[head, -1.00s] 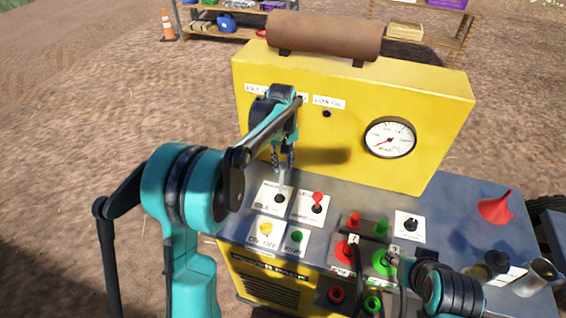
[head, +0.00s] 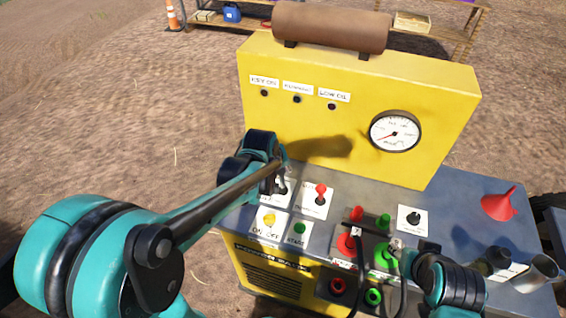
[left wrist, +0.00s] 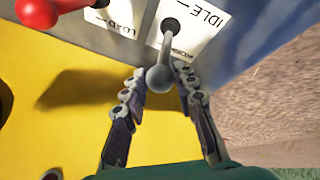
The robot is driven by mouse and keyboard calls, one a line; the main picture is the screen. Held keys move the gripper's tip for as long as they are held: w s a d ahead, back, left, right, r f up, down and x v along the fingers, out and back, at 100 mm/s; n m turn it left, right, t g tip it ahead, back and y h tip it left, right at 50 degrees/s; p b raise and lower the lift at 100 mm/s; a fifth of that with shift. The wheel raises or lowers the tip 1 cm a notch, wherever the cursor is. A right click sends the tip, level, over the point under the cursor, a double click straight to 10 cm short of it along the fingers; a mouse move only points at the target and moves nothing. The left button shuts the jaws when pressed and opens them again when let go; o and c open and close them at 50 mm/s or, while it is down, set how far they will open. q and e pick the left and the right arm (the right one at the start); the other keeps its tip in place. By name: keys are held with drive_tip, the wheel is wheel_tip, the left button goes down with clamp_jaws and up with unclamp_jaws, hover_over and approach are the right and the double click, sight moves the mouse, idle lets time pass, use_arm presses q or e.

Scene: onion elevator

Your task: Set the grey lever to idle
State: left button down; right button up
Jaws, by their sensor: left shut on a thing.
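The grey lever (left wrist: 158,78) shows in the left wrist view, its round knob between my left fingertips. Its stem runs to a dark pivot on a white plate (left wrist: 206,30) marked IDLE at one side. The knob leans away from the word IDLE, toward smaller lettering that I cannot read surely. My left gripper (left wrist: 160,75) is shut on the knob. In the head view, the left gripper (head: 276,178) covers most of the lever. My right gripper (head: 398,246) is at the lower right, near the sockets and black cables. Its fingers are too small and hidden to judge.
A red lever (head: 320,190) stands just right of the grey one. A yellow knob (head: 269,220) and green button (head: 299,228) lie in front. The yellow panel (head: 350,100) rises behind, with a gauge (head: 395,132). A red funnel (head: 500,204) sits at right.

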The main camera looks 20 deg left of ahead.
use_arm(q)
drive_tip(key=shift+s+f, duration=0.2)
drive_tip(key=shift+s, duration=0.35)
drive_tip(key=shift+s+f, duration=0.2)
drive_tip(key=shift+s, duration=0.3)
drive_tip(key=c, duration=1.2)
unclamp_jaws()
drive_tip(key=shift+r, duration=0.1)
drive_tip(key=v, duration=1.2)
drive_tip(key=shift+s+a, duration=0.1)
drive_tip(key=shift+s, duration=0.1)
